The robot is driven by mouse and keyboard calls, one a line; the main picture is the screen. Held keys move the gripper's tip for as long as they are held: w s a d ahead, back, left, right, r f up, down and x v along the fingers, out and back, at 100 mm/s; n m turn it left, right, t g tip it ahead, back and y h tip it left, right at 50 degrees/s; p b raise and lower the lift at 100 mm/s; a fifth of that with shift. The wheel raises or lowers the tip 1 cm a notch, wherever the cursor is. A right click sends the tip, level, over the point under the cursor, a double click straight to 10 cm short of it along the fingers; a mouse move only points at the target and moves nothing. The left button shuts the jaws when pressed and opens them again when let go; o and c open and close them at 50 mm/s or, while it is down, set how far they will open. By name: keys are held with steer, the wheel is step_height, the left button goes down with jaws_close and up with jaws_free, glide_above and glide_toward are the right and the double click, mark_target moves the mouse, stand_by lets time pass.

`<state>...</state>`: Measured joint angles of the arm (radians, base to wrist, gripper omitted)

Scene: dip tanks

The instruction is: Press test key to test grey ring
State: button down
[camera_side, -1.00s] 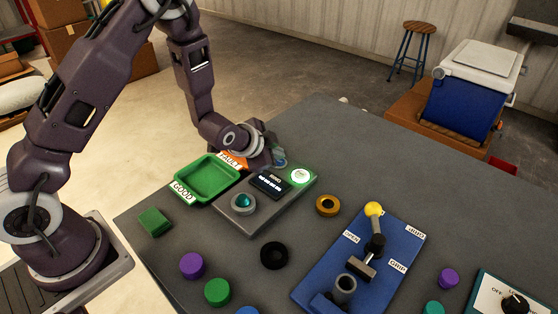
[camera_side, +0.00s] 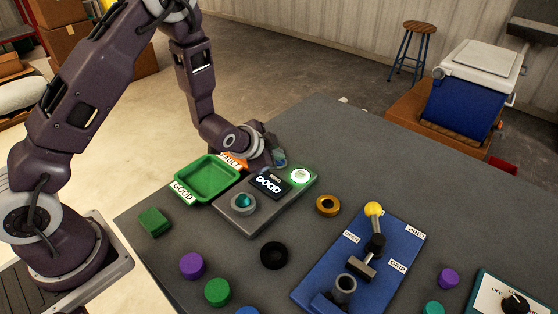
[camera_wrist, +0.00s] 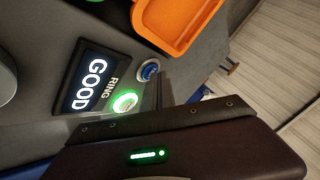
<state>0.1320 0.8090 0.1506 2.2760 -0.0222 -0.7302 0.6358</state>
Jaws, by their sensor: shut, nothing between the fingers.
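The grey ring (camera_side: 243,203) sits around a teal-topped post on the grey tester box (camera_side: 265,222). The tester's display (camera_side: 270,182) reads "RING GOOD"; it also shows in the wrist view (camera_wrist: 92,85). The round lamp (camera_side: 300,176) glows green. The blue test key (camera_wrist: 149,70) is on the tester's far edge. My gripper (camera_wrist: 161,88) is shut and empty, with its fingertips right beside the key in the wrist view. I cannot tell whether they touch it.
A green tray marked GOOD (camera_side: 207,178) and an orange tray marked FAULT (camera_wrist: 180,20) stand beside the tester. A blue lever fixture (camera_side: 330,268) stands to the right.

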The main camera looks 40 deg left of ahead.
steer(key=shift+r, duration=0.65)
steer(key=shift+r, duration=2.55)
steer(key=s+r+n, duration=0.3)
steer(key=s+r, duration=0.3)
steer(key=r, duration=0.4)
steer(key=s+r+n+g, duration=0.1)
steer(key=s+r+n, duration=0.1)
steer(key=s, duration=1.1)
steer(key=s+d+r+n+g+h, duration=0.1)
steer(key=s+r, duration=0.4)
steer(key=s, duration=0.8)
steer(key=shift+s+n+g, duration=0.3)
steer(key=shift+n+g, duration=0.5)
steer(key=shift+n, duration=0.1)
